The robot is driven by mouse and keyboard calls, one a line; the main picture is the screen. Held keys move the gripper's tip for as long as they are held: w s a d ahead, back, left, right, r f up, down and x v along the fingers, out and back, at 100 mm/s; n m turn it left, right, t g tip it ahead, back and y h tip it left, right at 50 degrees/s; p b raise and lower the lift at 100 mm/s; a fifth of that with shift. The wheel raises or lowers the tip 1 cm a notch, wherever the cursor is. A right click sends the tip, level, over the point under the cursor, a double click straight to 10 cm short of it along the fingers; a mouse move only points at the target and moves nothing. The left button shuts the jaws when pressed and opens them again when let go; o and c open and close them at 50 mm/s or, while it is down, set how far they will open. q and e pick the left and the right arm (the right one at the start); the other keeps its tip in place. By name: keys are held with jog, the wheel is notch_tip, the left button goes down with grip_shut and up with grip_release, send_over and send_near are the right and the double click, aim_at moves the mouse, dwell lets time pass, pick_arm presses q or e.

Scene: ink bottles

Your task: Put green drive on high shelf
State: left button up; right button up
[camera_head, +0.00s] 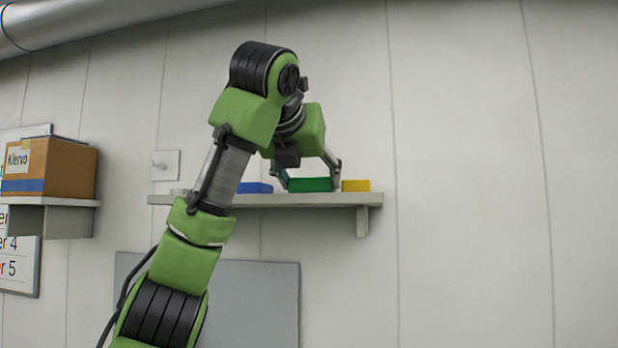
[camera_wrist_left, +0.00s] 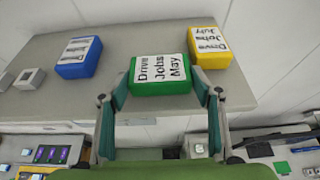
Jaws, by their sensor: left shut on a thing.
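The green drive (camera_head: 310,185) is a small block at the high shelf (camera_head: 290,200), between a blue drive (camera_head: 255,188) and a yellow drive (camera_head: 356,185). My left gripper (camera_head: 312,180) is shut on the green drive from both sides. In the left wrist view the green drive (camera_wrist_left: 160,75) has a white label reading "Drive Jobs May" and sits between the fingers of my left gripper (camera_wrist_left: 160,98), at the shelf's front edge. Whether its underside touches the shelf cannot be told. My right gripper is not in view.
The blue drive (camera_wrist_left: 79,58) is left and the yellow drive (camera_wrist_left: 209,48) is close on the right in the left wrist view. A small grey cube (camera_wrist_left: 29,78) stands farther left. A cardboard box (camera_head: 50,167) sits on another shelf (camera_head: 60,203).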

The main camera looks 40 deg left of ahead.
pick_arm(q)
jog(key=o, duration=1.3)
jog(key=shift+f, duration=0.1)
jog(key=shift+r, duration=0.2)
jog(key=shift+s+d, duration=0.15)
jog(key=shift+s, duration=0.1)
jog(key=b+v, duration=0.5)
jog(key=v, duration=0.6)
jog(key=shift+s+r, duration=0.15)
jog(key=shift+s, duration=0.05)
jog(key=shift+d, duration=0.1)
